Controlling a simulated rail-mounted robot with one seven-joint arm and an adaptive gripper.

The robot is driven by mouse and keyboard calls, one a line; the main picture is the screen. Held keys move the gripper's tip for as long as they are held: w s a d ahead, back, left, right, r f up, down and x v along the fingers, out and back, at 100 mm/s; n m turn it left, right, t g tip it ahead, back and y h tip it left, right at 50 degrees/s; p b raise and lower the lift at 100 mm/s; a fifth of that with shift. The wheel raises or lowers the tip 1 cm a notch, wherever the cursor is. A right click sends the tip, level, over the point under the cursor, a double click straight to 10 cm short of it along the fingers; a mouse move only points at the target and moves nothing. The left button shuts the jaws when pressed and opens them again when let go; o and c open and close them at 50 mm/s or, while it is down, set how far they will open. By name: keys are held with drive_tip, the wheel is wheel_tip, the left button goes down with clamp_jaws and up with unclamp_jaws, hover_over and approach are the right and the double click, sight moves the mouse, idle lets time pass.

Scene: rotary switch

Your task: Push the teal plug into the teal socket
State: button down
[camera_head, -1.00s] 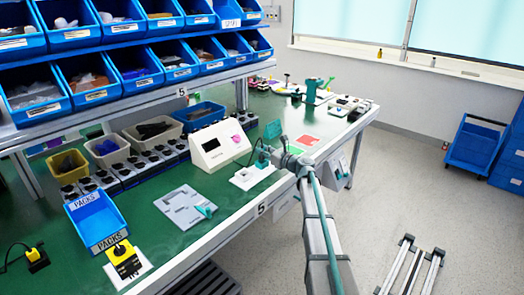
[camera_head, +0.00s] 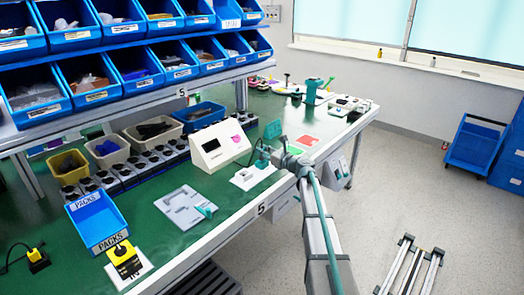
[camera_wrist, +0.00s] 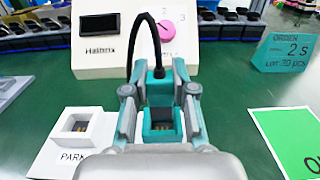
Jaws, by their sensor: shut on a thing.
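The teal plug (camera_wrist: 157,76) with a black cable arching from it is between the fingers of my gripper (camera_wrist: 160,100), in the middle of the wrist view. My gripper is shut on it. A teal square opening with gold contacts (camera_wrist: 162,124), which looks like the teal socket, shows between the fingers, nearer the camera. My fingers and palm hide part of it, and I cannot tell how far the plug is in it. In the head view my gripper (camera_head: 275,158) is low over the bench, right of a white plate (camera_head: 243,183).
A white PARK socket (camera_wrist: 78,128) is left of my gripper. A cream box with a pink knob (camera_wrist: 167,29) stands behind. A teal order card (camera_wrist: 283,52) and a green card (camera_wrist: 292,135) are to the right. Green bench (camera_wrist: 228,110) shows clear between.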

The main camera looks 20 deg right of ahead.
drive_tip(key=shift+f+b, duration=0.8)
drive_tip(key=shift+f, duration=0.9)
drive_tip(key=c, duration=0.9)
unclamp_jaws()
drive_tip(key=v, duration=1.1)
drive_tip(key=shift+s+d, duration=0.3)
drive_tip(key=shift+s, duration=0.1)
